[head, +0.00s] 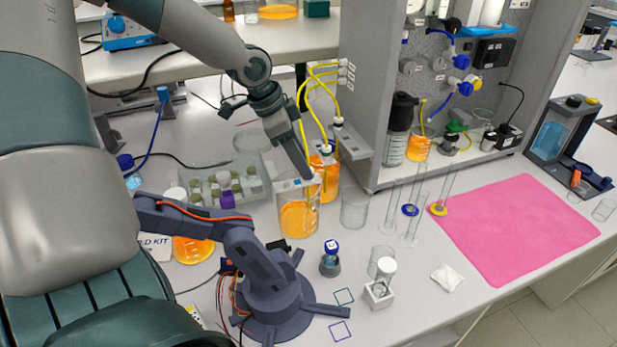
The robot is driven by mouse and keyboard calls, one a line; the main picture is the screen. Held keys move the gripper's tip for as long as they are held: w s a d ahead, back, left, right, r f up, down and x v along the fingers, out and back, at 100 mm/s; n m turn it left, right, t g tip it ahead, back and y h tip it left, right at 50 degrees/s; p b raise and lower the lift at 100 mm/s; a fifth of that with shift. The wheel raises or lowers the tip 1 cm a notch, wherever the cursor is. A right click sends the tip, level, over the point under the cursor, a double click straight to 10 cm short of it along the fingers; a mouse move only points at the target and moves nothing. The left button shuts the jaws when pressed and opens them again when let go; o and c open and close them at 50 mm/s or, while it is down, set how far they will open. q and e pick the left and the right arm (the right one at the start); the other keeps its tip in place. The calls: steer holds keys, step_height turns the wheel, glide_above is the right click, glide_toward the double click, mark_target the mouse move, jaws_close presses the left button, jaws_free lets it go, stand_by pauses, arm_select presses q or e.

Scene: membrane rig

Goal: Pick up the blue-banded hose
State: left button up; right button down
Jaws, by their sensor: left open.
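Several yellow hoses (318,98) arch down from white ports on the side of the grey rig. I cannot tell for sure whether this is the blue-banded hose. My left gripper (306,174) points down from the upper left, open, just left of the hoses. Its tips are near the rim of the front orange-filled beaker (298,215). The gripper hides part of the space behind it, and I see nothing held. My right gripper is not in view.
A dark desktop robot arm (268,300) stands in front. An empty beaker (354,209) and thin glass cylinders (411,222) stand to the right. The grey rig wall (372,100) borders the hoses. A pink mat (515,228) lies clear at the right.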

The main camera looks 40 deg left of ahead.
arm_select(q)
steer(key=shift+x, duration=1.2)
jaws_close()
